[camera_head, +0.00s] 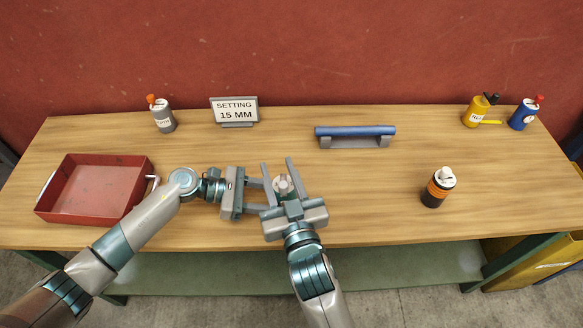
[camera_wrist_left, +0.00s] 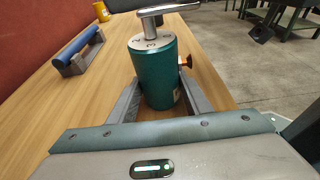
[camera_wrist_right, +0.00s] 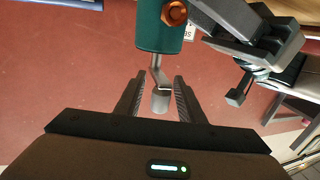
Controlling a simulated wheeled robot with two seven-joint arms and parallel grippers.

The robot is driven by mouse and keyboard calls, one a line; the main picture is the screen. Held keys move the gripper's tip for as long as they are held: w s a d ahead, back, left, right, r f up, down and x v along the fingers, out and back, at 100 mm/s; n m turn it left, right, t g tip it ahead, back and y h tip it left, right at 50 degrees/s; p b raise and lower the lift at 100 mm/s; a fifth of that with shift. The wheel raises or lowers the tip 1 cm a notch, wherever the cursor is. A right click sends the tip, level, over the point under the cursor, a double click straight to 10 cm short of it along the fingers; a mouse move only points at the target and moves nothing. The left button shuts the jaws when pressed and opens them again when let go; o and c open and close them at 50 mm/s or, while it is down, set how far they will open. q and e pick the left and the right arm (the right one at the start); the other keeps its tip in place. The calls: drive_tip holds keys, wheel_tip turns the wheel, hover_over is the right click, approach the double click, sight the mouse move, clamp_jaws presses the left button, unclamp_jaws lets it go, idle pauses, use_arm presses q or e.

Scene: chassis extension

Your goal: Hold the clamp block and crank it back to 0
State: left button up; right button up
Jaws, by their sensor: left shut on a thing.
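The clamp block, a teal cylinder with a pale, marked dial on top, stands upright on the table in the left wrist view (camera_wrist_left: 160,75). In the head view (camera_head: 283,185) it is largely hidden between my grippers. My left gripper (camera_head: 268,194) is shut on it, one finger on each side. A metal crank handle (camera_wrist_left: 167,10) rises from the dial; its reading is too small to tell. My right gripper (camera_head: 279,164) is open, its fingers on either side of the crank's knob (camera_wrist_right: 160,103), with gaps showing on both sides.
A sign (camera_head: 234,110) reads SETTING 15 MM. A red tray (camera_head: 95,160) is at the left and a blue-topped bar (camera_head: 355,131) at the back. A black-and-orange cylinder (camera_head: 432,197) stands at right. Small bottles stand along the back. The table between bar and right cylinder is clear.

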drive_tip(key=shift+s+d+n+g+y, duration=0.1)
drive_tip(key=shift+n+g+y, duration=0.45)
drive_tip(key=shift+n+y, duration=0.55)
drive_tip(key=shift+n+g+y, duration=0.55)
drive_tip(key=shift+n+y, duration=0.15)
drive_tip(key=shift+y, duration=0.8)
drive_tip(key=shift+s+d, duration=0.1)
drive_tip(key=shift+s, duration=0.15)
drive_tip(key=v, duration=1.2)
drive_tip(key=shift+w+a+r+m+g+y, duration=0.85)
drive_tip(key=shift+w+a+r+g, duration=0.7)
drive_tip(key=shift+w+r+g, duration=2.15)
drive_tip(key=s+d+r+g+h, duration=0.4)
drive_tip(key=d+g, duration=0.1)
drive_tip(key=shift+s+d+r+n+g, duration=0.2)
drive_tip(key=shift+s+d+n+g, duration=0.1)
drive_tip(key=shift+d+n, duration=0.1)
